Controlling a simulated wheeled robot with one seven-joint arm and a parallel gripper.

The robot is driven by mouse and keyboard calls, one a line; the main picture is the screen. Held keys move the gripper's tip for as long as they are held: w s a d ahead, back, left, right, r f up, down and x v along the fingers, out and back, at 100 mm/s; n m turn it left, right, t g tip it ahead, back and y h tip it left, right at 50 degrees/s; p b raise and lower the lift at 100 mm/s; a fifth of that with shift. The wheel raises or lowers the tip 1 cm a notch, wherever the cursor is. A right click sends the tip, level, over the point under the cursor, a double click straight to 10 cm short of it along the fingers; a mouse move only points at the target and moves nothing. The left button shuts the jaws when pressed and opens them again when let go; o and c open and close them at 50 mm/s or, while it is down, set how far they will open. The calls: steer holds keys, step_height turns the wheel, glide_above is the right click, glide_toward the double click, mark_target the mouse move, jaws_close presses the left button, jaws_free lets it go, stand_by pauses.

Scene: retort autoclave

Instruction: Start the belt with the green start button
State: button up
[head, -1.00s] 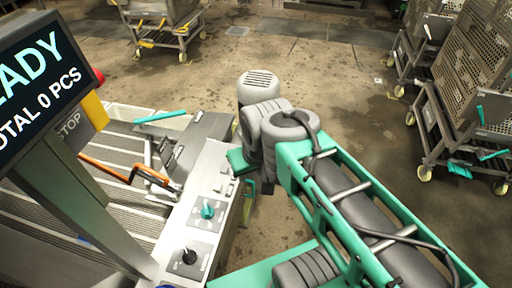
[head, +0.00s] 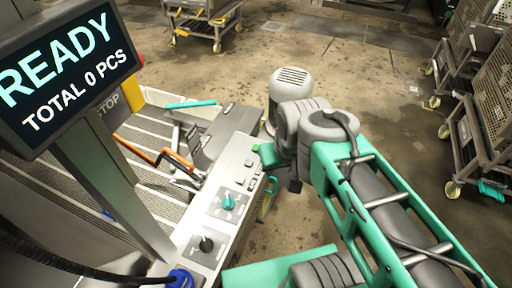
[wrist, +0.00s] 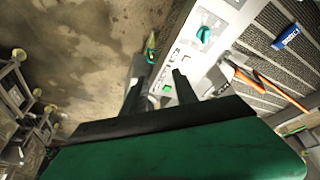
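The control panel (head: 215,215) runs along the side of the belt. It carries a teal rotary knob (head: 229,202), a black knob (head: 206,244) and several small pale buttons. A small bright green button (wrist: 167,88) shows on the panel in the wrist view, between my gripper's fingertips; a green spot, likely the same button (head: 256,148), shows at the panel's far end in the head view. My gripper (wrist: 160,88) has its two dark fingers apart, with nothing between them but the panel behind. Whether it touches the panel I cannot tell. In the head view my arm mostly hides it.
A display (head: 65,70) on a post reads READY, TOTAL 0 PCS. A blue fitting (head: 180,278) sits at the bottom. Wheeled racks stand at the right (head: 485,130) and back (head: 205,20).

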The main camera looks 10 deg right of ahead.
steer(key=shift+c, duration=0.5)
jaws_close()
stand_by(1.2)
